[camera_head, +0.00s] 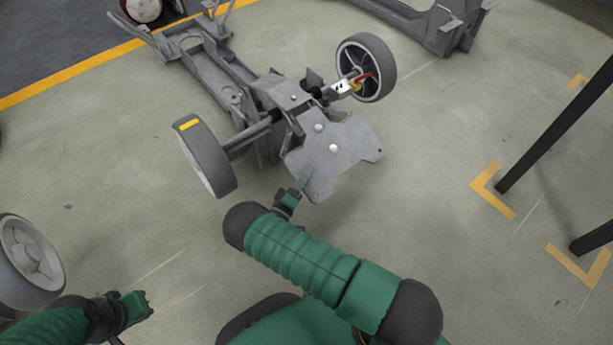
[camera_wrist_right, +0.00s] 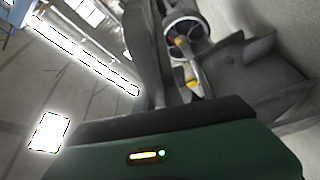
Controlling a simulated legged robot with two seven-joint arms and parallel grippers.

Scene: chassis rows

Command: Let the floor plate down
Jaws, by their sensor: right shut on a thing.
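The floor plate (camera_head: 338,155) is a flat grey metal sheet with notched corners and two bright round studs. It sits at the near end of a grey chassis (camera_head: 215,75), between two wheels. My right gripper (camera_head: 289,199) is at the plate's near left corner, shut on its edge. The forearm hides part of the grip. In the right wrist view, grey metal (camera_wrist_right: 255,75) stands just past my green gripper body; I cannot tell which part is the plate. My left gripper (camera_head: 138,304) is at lower left, away from the plate; its jaw opening is unclear.
A wheel with a yellow mark (camera_head: 205,155) stands left of the plate, and another wheel (camera_head: 366,68) behind it to the right. A loose-looking wheel (camera_head: 28,262) is at far left. Black posts (camera_head: 555,125) stand at right. Floor right of the plate is clear.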

